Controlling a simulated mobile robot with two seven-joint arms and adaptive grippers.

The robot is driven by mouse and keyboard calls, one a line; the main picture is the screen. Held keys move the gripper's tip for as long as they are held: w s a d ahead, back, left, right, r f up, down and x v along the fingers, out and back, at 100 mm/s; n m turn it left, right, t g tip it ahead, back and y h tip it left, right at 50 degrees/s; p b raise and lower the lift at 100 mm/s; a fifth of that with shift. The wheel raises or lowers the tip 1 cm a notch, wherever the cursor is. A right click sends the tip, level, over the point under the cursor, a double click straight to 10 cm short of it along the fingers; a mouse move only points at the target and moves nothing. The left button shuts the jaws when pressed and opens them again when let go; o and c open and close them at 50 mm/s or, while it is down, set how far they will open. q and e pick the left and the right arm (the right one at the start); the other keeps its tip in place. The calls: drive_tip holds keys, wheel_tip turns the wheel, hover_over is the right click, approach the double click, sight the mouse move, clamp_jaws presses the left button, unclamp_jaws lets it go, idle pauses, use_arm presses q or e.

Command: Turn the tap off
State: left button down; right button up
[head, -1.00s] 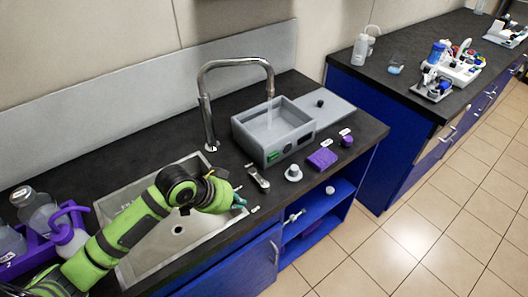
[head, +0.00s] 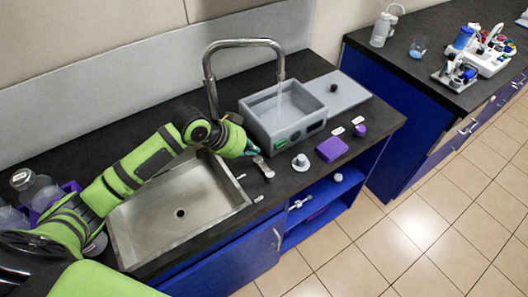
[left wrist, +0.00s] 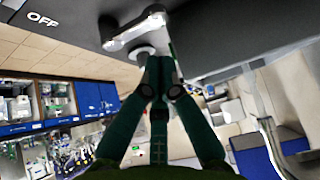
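The chrome tap (head: 208,78) arches over the grey water bath (head: 262,125), and a thin stream of water runs from its spout into the bath. The metal tap lever (head: 263,167) lies on the dark counter in front of the bath; it also shows in the left wrist view (left wrist: 135,32), near an "OFF" label (left wrist: 42,19). My left gripper (head: 252,150) is just behind the lever in the head view. In the left wrist view its fingertips (left wrist: 160,62) are together, with nothing seen between them, close to the lever; contact cannot be told. My right gripper is out of view.
A steel sink (head: 180,212) lies below my left arm. A grey knob (head: 300,162), a purple block (head: 331,149) and a purple knob (head: 359,130) stand right of the lever. Bottles in a purple rack (head: 50,197) stand at the left.

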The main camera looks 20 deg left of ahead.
sight(264, 169)
use_arm(q)
drive_tip(key=x, duration=0.6)
drive_tip(key=shift+w+d+f+p, duration=0.15)
drive_tip(key=shift+f+p, duration=0.1)
drive_tip(key=shift+p, duration=0.1)
